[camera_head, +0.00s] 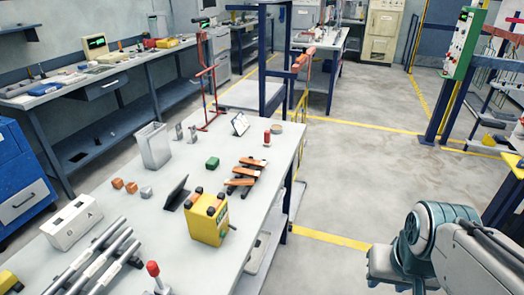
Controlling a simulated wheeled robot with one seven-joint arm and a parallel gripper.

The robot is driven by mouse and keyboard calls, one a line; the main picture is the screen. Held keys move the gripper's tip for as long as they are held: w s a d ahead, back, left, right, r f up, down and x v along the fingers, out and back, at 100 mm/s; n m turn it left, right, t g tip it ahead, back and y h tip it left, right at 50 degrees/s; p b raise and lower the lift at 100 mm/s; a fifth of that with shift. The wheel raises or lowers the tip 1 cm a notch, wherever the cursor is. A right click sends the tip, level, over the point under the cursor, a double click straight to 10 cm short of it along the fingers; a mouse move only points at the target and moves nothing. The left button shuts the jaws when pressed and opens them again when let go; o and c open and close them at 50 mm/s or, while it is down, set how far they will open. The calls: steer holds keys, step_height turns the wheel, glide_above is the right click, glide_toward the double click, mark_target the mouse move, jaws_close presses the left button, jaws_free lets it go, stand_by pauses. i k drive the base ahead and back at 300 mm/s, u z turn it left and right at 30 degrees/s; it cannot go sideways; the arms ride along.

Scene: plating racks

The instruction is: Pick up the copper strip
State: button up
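Several flat orange-brown strips (241,181), which look like copper, lie together on the near white table right of its middle. Dark pieces lie at or on their ends, and I cannot tell whether the strips touch each other. I cannot single out one copper strip among them. My arm shows at the lower right, over the floor and clear of the table. The gripper fingers are not in view.
A yellow box (208,219) stands in front of the strips, a green block (212,163) to their left, and a red cylinder (267,137) behind. Metal bars (92,262) lie at front left. Open floor (365,185) lies right of the table (275,205).

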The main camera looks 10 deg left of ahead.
mark_target(241, 182)
steer(key=i, duration=1.55)
steer(key=u, duration=2.2)
